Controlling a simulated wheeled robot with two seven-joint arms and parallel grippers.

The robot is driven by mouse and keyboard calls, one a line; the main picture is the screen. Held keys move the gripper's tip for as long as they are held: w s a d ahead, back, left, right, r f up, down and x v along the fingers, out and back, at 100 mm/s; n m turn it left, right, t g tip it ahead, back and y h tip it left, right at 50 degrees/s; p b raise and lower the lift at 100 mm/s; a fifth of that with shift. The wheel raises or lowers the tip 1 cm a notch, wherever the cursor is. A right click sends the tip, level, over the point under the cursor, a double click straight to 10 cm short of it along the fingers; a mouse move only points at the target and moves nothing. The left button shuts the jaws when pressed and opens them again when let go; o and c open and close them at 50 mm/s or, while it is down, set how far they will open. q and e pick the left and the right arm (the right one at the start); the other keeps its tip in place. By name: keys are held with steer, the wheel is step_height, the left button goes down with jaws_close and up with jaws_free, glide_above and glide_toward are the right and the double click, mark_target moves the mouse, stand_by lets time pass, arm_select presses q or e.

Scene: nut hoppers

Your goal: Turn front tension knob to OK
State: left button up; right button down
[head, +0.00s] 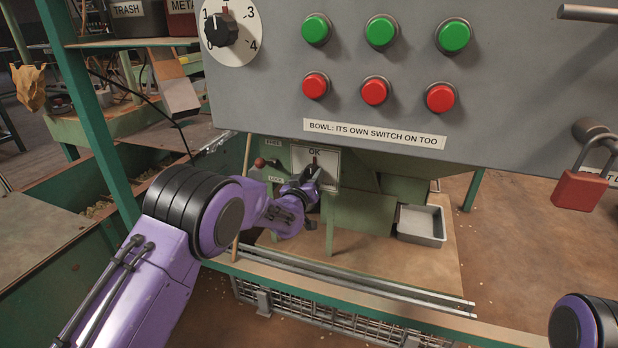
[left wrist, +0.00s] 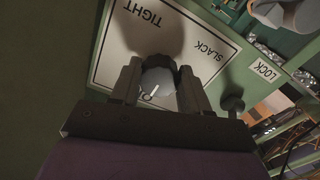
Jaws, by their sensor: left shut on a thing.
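The tension knob (left wrist: 158,82) is a grey round knob on a white dial plate (left wrist: 120,50) marked TIGHT, SLACK and OK. In the left wrist view it sits between the two fingers of my left gripper (left wrist: 157,92), which is shut on it. A short white mark shows on the knob's face, on the side near the partly hidden OK label. In the head view the plate (head: 328,158) shows OK at its top, and my left gripper (head: 308,182) covers the knob. My right gripper is out of view.
A grey panel with green buttons (head: 381,31), red buttons (head: 375,92) and a numbered dial (head: 231,32) overhangs the plate. A lock lever (head: 263,163) is just left of the plate. A metal tray (head: 421,224) stands to the right. A red padlock (head: 579,188) hangs at the right.

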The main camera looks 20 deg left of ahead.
arm_select(q)
steer(key=shift+r+m+p, duration=0.15)
steer(key=shift+m+p, duration=0.15)
steer(key=shift+p, duration=0.05)
steer(key=shift+f, duration=0.2)
steer(key=o, duration=1.1)
steer(key=shift+c, duration=0.2)
steer(key=shift+s, duration=0.3)
steer(key=s+p, duration=0.2)
steer(key=s, duration=0.8)
steer(key=shift+a, duration=0.2)
